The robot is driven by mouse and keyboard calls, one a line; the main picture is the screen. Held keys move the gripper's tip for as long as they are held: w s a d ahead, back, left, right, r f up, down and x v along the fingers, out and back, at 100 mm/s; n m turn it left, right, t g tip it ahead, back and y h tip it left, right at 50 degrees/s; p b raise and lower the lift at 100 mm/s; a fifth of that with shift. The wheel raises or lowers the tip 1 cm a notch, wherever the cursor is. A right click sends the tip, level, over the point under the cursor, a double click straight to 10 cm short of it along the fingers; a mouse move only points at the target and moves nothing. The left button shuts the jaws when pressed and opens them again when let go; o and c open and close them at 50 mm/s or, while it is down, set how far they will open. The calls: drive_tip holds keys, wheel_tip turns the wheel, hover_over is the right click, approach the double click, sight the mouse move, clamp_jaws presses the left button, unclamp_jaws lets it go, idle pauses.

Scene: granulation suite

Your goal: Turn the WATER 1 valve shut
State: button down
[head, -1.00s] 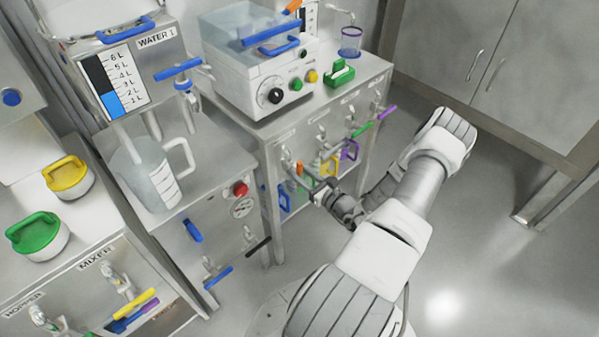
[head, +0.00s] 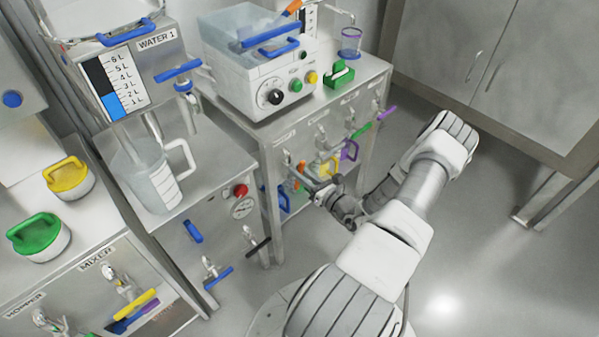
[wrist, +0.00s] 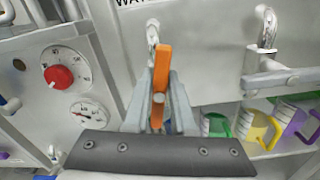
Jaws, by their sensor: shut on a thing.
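The WATER 1 tank (head: 157,40) stands at upper left in the head view, with a level scale showing blue in its lower part. A tap with a blue lever (head: 178,71) sits at its right side, far from my gripper. My gripper (head: 320,190) is at the front of the middle bench. In the wrist view my gripper (wrist: 160,92) is shut on an orange valve lever (wrist: 162,65), whose metal stem rises above it. The label (wrist: 138,2) above that valve is cut off and begins "WAT". In the head view the orange lever (head: 299,171) is mostly hidden.
A clear jug (head: 150,178) stands below the tank tap. Colored-handled jugs (wrist: 258,128) sit on a shelf beneath. Open floor (head: 470,240) lies to the right.

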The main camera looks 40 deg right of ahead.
drive_tip(key=m, duration=0.3)
drive_tip(key=shift+d+m, duration=0.2)
drive_tip(key=shift+m, duration=0.2)
drive_tip(key=m, duration=0.4)
drive_tip(key=shift+d+f+m+p, duration=0.1)
drive_tip(key=shift+f+m+p, duration=0.15)
drive_tip(key=shift+m+p, duration=0.05)
drive_tip(key=m, duration=0.3)
drive_tip(key=shift+d+f, duration=0.1)
drive_tip(key=shift+f, duration=0.1)
drive_tip(key=shift+f+m, duration=0.15)
drive_tip(key=shift+m, duration=1.75)
drive_tip(key=c, duration=0.8)
unclamp_jaws()
drive_tip(key=shift+o, duration=0.2)
